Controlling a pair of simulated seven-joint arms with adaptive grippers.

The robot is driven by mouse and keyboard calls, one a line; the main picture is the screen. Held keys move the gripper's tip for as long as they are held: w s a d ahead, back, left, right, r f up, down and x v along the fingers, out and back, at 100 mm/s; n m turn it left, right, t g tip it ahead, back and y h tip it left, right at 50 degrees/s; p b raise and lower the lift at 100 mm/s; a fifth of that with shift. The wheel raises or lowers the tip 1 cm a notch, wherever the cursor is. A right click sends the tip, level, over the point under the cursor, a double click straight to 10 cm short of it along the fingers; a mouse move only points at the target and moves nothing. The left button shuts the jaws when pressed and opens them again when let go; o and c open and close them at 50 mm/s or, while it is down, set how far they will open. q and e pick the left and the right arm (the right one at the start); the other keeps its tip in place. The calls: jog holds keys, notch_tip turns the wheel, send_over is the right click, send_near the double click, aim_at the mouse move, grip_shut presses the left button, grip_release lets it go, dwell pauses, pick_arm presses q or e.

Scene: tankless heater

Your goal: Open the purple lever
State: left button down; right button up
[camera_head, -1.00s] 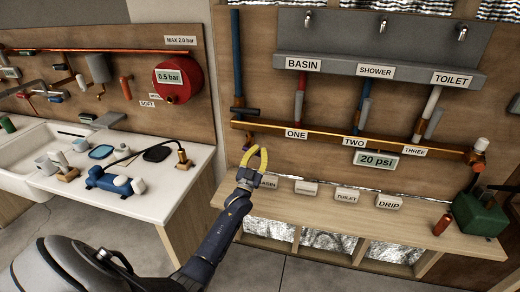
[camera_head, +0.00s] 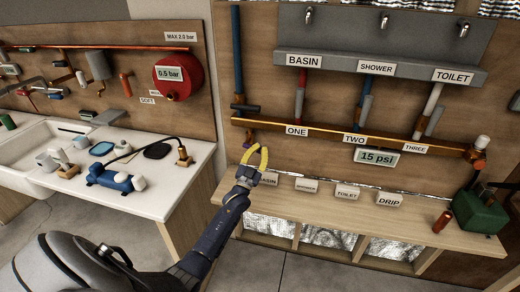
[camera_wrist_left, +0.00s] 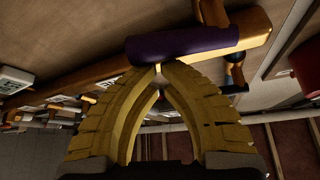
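The purple lever (camera_wrist_left: 185,43) lies across the upper middle of the left wrist view, on a brass-coloured fitting. In the head view only a small purple bit (camera_head: 247,146) shows below the left end of the copper pipe, just beyond my fingers. My left gripper (camera_head: 261,147) has yellow fingers pointing up at it. In the left wrist view its fingertips (camera_wrist_left: 159,72) come close together just below the lever's near edge. I cannot tell whether they touch the lever or how far apart they are. My right gripper is not in view.
The copper pipe (camera_head: 330,133) runs along the board above a wooden bench (camera_head: 330,215). Small labelled blocks, such as DRIP (camera_head: 388,200), stand on the bench right of my gripper. A display (camera_head: 377,158) under the pipe reads 15 psi. A blue pipe (camera_head: 237,60) rises above.

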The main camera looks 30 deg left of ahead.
pick_arm(q)
jog(key=shift+f+m+h, duration=0.3)
jog(key=shift+m+h, duration=0.2)
jog(key=shift+m, duration=0.2)
jog(key=a+f+m+g+h, duration=0.1)
jog(key=f+m+g+h, duration=0.2)
jog(key=m, duration=0.5)
jog(key=s+a+f+m+g+h, duration=0.1)
jog(key=a+f+m+g+h, duration=0.1)
jog(key=m, duration=0.6)
jog(key=shift+a+f+g+h, duration=0.2)
jog(key=shift+f+g+h, duration=0.35)
jog(key=shift+f, duration=0.35)
jog(key=shift+m, duration=0.3)
